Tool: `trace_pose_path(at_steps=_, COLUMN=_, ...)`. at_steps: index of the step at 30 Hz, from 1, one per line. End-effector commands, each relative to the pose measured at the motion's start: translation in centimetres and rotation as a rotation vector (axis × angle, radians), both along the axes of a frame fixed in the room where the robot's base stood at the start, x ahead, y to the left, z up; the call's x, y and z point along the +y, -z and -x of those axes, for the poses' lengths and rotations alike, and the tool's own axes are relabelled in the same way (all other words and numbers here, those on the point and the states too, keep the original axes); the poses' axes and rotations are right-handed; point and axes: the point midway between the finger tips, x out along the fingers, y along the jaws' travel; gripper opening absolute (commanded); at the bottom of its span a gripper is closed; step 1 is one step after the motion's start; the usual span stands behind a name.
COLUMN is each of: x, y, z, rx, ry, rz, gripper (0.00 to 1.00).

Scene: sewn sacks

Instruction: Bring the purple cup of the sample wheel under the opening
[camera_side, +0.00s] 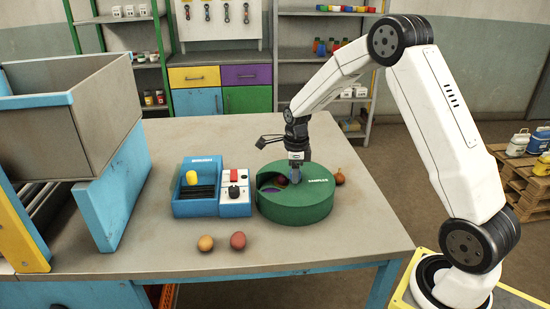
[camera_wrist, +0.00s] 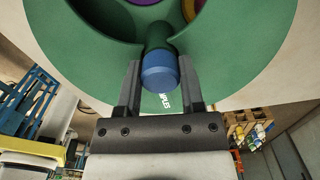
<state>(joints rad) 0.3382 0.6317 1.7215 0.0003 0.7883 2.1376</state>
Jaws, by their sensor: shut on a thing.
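In the wrist view the green housing (camera_wrist: 235,60) fills the top. Purple (camera_wrist: 145,2) shows through the opening at the upper edge, and a second cup with a yellowish patch is partly cut off beside it. My gripper (camera_side: 295,177) points down over the middle of the housing. In the wrist view its fingers (camera_wrist: 158,85) are closed around a blue-capped knob (camera_wrist: 159,69).
Two round vegetables (camera_side: 206,243) lie in front. An onion (camera_side: 340,178) sits right behind the housing. A large bin (camera_side: 70,105) stands at far left.

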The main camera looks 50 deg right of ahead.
Motion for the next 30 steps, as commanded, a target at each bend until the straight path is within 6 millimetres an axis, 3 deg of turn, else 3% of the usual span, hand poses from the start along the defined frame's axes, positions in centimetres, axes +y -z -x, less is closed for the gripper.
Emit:
trace_pose_path(at_steps=6, x=-0.2, y=-0.2, z=0.0, rx=-0.001, ry=-0.001, rz=0.003, gripper=0.00)
trace_pose_path(at_steps=7, x=-0.2, y=-0.2, z=0.0, rx=-0.001, ry=-0.001, rz=0.003, gripper=0.55)
trace_pose_path(at_steps=10, x=-0.2, y=-0.1, z=0.0, rx=0.000, ry=-0.001, rz=0.002, gripper=0.84)
trace_pose_path(at_steps=22, x=0.0, y=-0.3, z=0.0, rx=-0.001, ry=-0.001, rz=0.001, gripper=0.84)
trace_pose_path(at_steps=30, x=-0.1, y=-2.5, z=0.0, rx=-0.003, ry=-0.001, rz=0.002, gripper=0.84)
